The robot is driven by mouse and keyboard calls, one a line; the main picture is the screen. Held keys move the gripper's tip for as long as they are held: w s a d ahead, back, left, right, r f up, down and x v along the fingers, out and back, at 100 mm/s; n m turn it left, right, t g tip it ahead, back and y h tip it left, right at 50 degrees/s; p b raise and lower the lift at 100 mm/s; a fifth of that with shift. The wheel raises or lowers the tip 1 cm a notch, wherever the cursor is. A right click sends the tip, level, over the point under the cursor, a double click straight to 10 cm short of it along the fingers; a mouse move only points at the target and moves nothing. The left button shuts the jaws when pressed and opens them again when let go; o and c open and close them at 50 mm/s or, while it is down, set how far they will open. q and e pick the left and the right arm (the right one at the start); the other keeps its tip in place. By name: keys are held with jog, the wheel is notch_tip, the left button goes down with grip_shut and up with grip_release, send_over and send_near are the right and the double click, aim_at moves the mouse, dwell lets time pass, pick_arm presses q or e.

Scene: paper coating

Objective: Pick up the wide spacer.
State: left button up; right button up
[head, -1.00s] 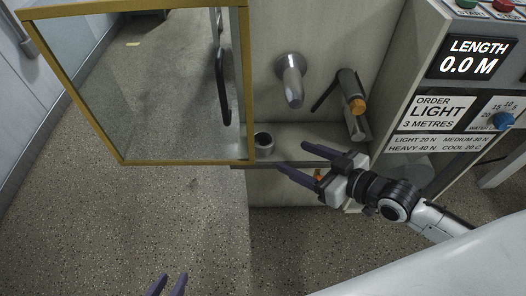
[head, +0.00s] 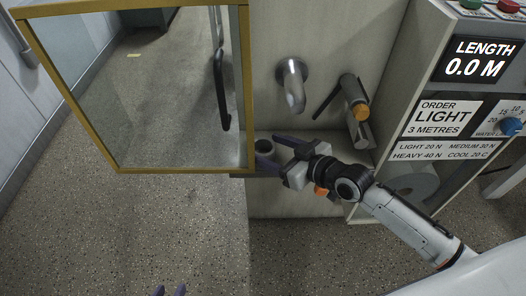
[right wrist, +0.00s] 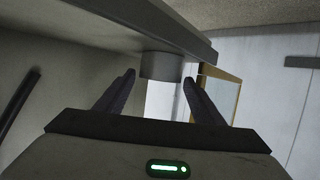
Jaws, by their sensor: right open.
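The wide spacer appears to be the short grey cylinder with a dark hole (head: 264,145), standing upright on the machine's low shelf. It also shows in the right wrist view (right wrist: 161,66), where the picture is upside down. My right gripper (head: 266,148) is open at the shelf, one finger on each side of the spacer near the fingertips. The right wrist view shows gaps beside the spacer, so the fingers (right wrist: 158,84) are not closed on it.
A yellow-framed glass door (head: 122,170) stands open left of the shelf. A metal spindle (head: 292,85) and an orange-tipped arm (head: 361,111) project above the shelf (head: 345,153). A control panel (head: 440,118) is at the right. The floor at left is free.

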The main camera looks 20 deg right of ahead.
jog(key=c, duration=0.8)
jog(key=shift+c, duration=0.2)
